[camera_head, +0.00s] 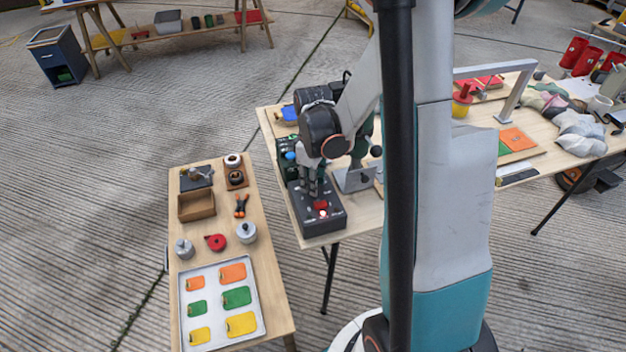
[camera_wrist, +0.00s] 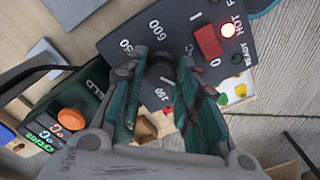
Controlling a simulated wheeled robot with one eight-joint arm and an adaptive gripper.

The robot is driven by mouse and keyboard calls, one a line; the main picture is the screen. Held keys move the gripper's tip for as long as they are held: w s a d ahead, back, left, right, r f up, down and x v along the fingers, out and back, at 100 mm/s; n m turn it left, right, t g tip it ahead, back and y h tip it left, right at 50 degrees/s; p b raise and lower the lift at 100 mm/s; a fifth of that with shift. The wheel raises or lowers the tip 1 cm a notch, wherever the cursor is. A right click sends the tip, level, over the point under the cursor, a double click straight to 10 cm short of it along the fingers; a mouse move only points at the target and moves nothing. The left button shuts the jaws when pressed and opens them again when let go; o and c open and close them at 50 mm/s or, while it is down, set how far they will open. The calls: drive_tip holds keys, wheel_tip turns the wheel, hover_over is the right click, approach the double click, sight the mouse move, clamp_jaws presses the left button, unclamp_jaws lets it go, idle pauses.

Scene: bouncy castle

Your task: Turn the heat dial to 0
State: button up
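Whether the fingers touch or squeeze the dial cannot be told. A small white mark shows on the dial's lower part; the fingers hide part of the scale. In the head view my gripper (camera_head: 312,188) covers the dial.
A red switch (camera_wrist: 209,42) and a lit lamp marked HOT (camera_wrist: 228,30) sit beside the dial. A green-and-black unit with an orange knob (camera_wrist: 72,119) stands close by. A low table with a white tray (camera_head: 222,341) is at the left.

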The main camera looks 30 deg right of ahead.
drive_tip(key=shift+o, duration=0.8)
wheel_tip(320, 180, up, 12)
idle(0.5)
